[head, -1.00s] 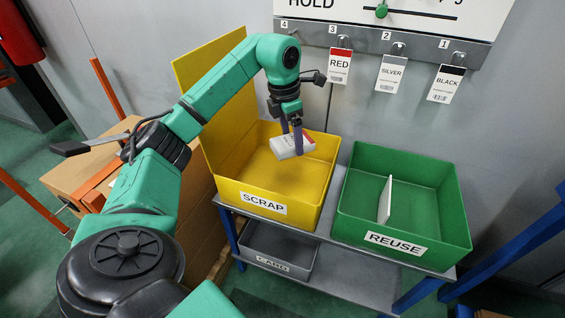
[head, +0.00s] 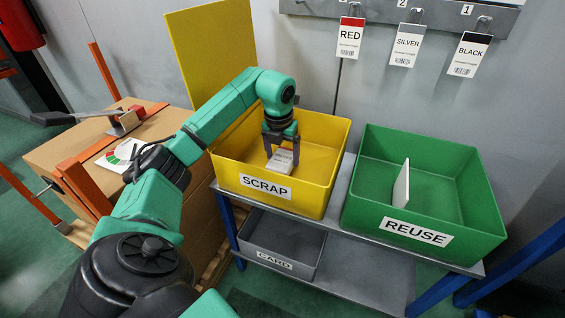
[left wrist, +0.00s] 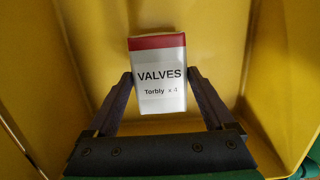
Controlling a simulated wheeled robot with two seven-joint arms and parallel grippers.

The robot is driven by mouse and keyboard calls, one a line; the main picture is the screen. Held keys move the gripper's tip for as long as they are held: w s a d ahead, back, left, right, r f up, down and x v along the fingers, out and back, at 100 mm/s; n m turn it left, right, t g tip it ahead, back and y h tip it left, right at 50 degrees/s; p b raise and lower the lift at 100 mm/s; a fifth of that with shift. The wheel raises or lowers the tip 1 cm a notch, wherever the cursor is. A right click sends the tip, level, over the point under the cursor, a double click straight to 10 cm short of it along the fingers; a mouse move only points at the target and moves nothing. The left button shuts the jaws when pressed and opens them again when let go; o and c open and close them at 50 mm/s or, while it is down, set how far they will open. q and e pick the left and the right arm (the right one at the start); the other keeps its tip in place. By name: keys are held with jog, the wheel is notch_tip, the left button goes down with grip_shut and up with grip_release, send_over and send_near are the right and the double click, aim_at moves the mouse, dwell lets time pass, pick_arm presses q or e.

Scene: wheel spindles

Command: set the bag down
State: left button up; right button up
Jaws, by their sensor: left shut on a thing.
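The bag (left wrist: 160,85) is a small white packet with a red top band, printed "VALVES Torbly x 4". My left gripper (left wrist: 165,82) is shut on it, one finger at each side. In the head view the bag (head: 281,160) is inside the yellow SCRAP bin (head: 334,168), below the level of the rim. The left gripper (head: 282,150) reaches down into the bin from above. I cannot tell whether the bag touches the bin floor. My right gripper is not in view.
A green REUSE bin (head: 470,222) stands to the right with a white panel (head: 401,187) upright inside. A grey CARD bin (head: 275,240) is on the shelf below. Tags RED (head: 349,38), SILVER (head: 406,45) and BLACK (head: 468,55) hang behind. A cardboard box (head: 60,160) is at left.

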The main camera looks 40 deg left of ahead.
aim_at(282, 159)
pick_arm(q)
jog(key=shift+f+b, duration=0.3)
jog(key=shift+f, duration=1.5)
jog(key=o, duration=1.2)
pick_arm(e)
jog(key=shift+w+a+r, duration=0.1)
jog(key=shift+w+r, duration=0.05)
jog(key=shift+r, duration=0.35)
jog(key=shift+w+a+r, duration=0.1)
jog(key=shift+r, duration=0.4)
pick_arm(q)
jog(key=shift+r, duration=0.15)
jog(key=shift+r, duration=0.35)
jog(key=r+p, duration=0.1)
jog(key=r, duration=0.2)
jog(key=s+r+p, duration=0.1)
jog(key=r, duration=0.3)
jog(key=r+p, duration=0.1)
jog(key=r, duration=0.2)
jog(key=shift+s+d+r, duration=0.3)
jog(key=shift+r, duration=0.1)
jog(key=shift+s+r, duration=0.1)
jog(key=shift+r, duration=0.1)
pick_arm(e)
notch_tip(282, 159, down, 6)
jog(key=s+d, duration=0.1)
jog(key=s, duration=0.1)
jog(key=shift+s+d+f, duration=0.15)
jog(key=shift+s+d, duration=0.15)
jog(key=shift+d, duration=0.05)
